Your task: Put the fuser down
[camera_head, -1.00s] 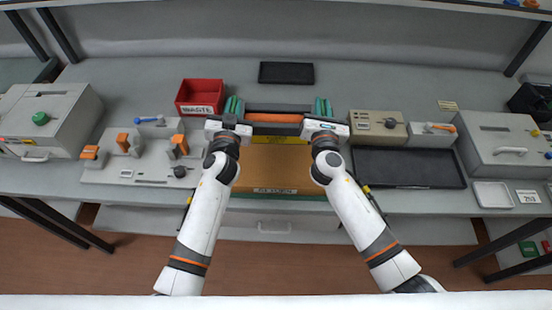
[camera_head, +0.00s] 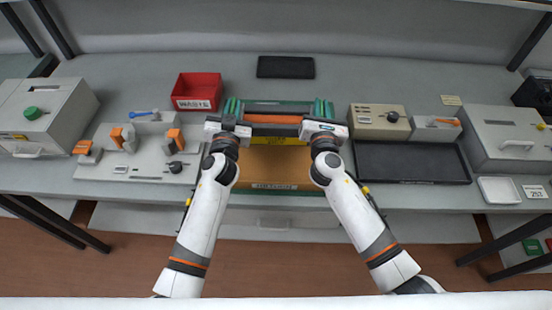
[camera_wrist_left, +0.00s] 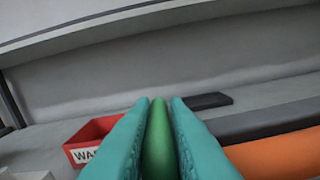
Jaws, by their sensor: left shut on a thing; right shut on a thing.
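The fuser (camera_head: 272,119), a dark bar with an orange roller, spans between my two grippers over the middle of the bench. My left gripper (camera_head: 232,106) is shut on its left green handle. In the left wrist view, teal fingers press on both sides of that green handle (camera_wrist_left: 158,140), and the orange roller (camera_wrist_left: 280,156) shows at right. My right gripper (camera_head: 324,107) is shut on the fuser's right end. The fuser lies over the far part of a tan board (camera_head: 270,166) with a green edge. Whether its underside touches anything is hidden.
A red waste bin (camera_head: 197,92) stands behind left, a black flat tray (camera_head: 286,68) behind. A grey fixture (camera_head: 140,160) with orange clamps is at left. A beige box (camera_head: 379,122) and a large dark tray (camera_head: 412,163) are at right.

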